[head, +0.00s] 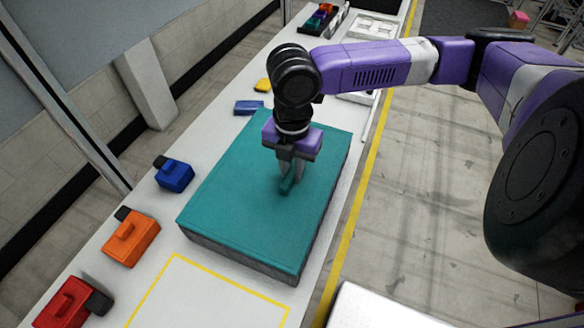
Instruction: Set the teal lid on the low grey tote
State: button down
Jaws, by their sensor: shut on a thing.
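The teal lid (235,205) is a large flat panel that lies over the low grey tote (237,256) on the white table. The tote's dark grey wall shows as a band under the lid's near edge. I cannot tell whether the lid touches the tote's rim all round. My gripper (287,187) points down over the lid's right half. Its fingers are shut on the lid's small teal handle. The tote's inside and far walls are hidden.
Blue (174,174), orange (131,239) and red (72,303) blocks with black parts stand along the table's left side. A yellow-outlined area (207,296) in front of the tote is clear. Smaller blue (249,107) and yellow (262,85) pieces lie behind. White trays (374,27) stand at the back.

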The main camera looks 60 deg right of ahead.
jog(key=shift+f+b, duration=0.55)
jog(key=shift+f, duration=0.2)
dwell(0.5)
jog(key=c, duration=1.3)
grip_release()
jog(key=shift+o, duration=0.2)
jog(key=shift+r, duration=3.9)
